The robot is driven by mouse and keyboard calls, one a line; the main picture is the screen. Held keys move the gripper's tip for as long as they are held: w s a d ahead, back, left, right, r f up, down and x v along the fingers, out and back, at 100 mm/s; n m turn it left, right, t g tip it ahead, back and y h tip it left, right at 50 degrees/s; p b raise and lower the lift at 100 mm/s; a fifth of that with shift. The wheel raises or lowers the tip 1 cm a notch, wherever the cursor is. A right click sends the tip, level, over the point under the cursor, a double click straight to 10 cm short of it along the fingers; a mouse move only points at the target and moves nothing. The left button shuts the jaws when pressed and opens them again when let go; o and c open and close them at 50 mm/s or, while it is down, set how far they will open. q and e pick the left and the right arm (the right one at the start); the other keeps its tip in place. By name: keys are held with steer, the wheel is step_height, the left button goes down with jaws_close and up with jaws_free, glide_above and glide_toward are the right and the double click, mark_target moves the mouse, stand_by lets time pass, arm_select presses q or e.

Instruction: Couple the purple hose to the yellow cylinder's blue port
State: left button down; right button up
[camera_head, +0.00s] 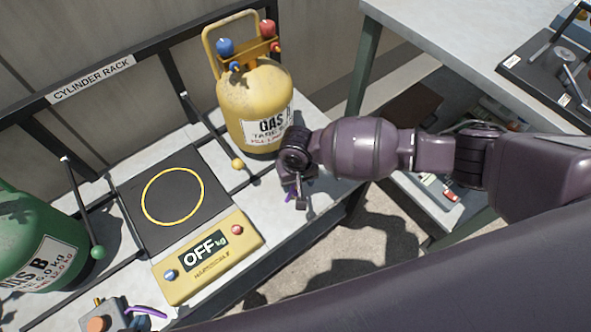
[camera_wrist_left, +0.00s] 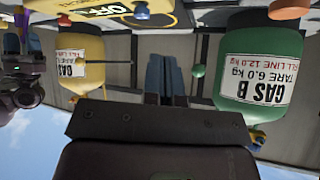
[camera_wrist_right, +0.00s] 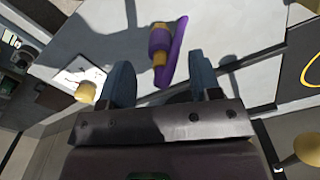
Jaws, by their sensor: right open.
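The yellow cylinder GAS A (camera_head: 255,95) stands upright on the bench. Its blue port (camera_head: 235,67) sits below a blue knob (camera_head: 225,46); a red knob and port are at the right. My right gripper (camera_head: 298,192), on the arm from the right, is in front of the cylinder. In the right wrist view its fingers (camera_wrist_right: 162,82) are open. A purple hose end (camera_wrist_right: 163,50) with brass parts shows between and beyond them; contact is unclear. More purple hose (camera_head: 148,311) shows at lower left. My left gripper (camera_wrist_left: 165,78) is shut and looks empty in its upside-down wrist view.
A scale with a yellow ring (camera_head: 172,196) and OFF display is left of the yellow cylinder. Green cylinder GAS B (camera_head: 35,245) stands at far left. Levers with yellow (camera_head: 238,164) and green (camera_head: 98,252) balls stand between. Another table (camera_head: 470,45) is at upper right.

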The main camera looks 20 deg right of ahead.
steer(key=shift+f+b, duration=0.55)
steer(key=shift+f, duration=1.45)
jaws_close()
